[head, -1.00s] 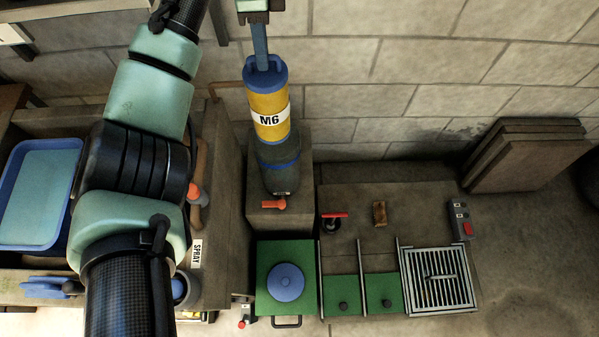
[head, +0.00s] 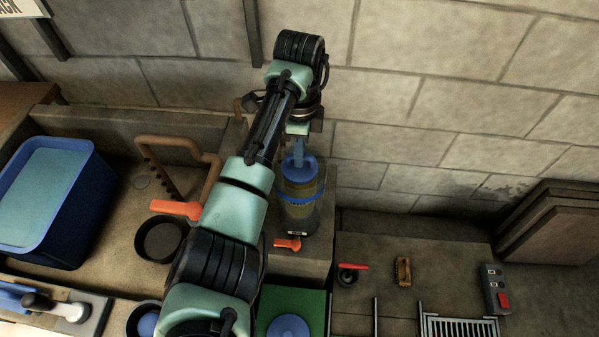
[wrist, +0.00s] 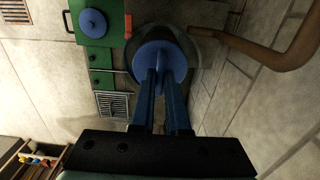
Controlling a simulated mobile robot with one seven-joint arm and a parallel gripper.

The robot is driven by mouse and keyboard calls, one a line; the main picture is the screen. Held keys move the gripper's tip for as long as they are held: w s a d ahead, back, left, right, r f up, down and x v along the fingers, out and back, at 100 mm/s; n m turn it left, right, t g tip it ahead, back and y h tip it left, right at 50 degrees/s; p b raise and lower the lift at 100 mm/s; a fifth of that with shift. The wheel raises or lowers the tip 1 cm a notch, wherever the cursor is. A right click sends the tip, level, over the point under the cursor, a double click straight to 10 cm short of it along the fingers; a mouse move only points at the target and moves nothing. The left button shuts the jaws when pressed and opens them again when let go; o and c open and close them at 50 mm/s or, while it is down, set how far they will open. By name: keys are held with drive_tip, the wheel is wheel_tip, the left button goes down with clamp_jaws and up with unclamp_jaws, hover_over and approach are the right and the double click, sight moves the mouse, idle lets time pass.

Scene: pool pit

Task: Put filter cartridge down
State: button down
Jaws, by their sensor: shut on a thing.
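The filter cartridge (head: 299,168) has a blue top and stands upright in the housing (head: 299,214), a dark see-through canister with a blue collar. Its yellow body shows dimly through the housing wall; its label is hidden. My gripper (head: 298,147) is above the housing, shut on the cartridge's top. In the wrist view, the fingers of my gripper (wrist: 162,72) reach the round blue top of the cartridge (wrist: 174,58), with the dark housing rim around it. I cannot tell whether the cartridge touches the housing floor.
An orange valve handle (head: 287,244) is at the housing's foot. A brown pipe (head: 188,147) and a blue tub (head: 55,200) are to the left. A green plate with a blue lid (head: 288,327) is in front. A control box (head: 495,288) stands right. The wall is close behind.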

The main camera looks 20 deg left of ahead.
sight(299, 172)
drive_tip(key=shift+f+b, duration=0.45)
drive_tip(key=shift+f, duration=2.7)
drive_tip(key=shift+f, duration=0.35)
drive_tip(key=c, duration=0.9)
unclamp_jaws()
wheel_tip(299, 172, up, 13)
drive_tip(key=shift+f+p, duration=0.15)
drive_tip(key=shift+p, duration=0.85)
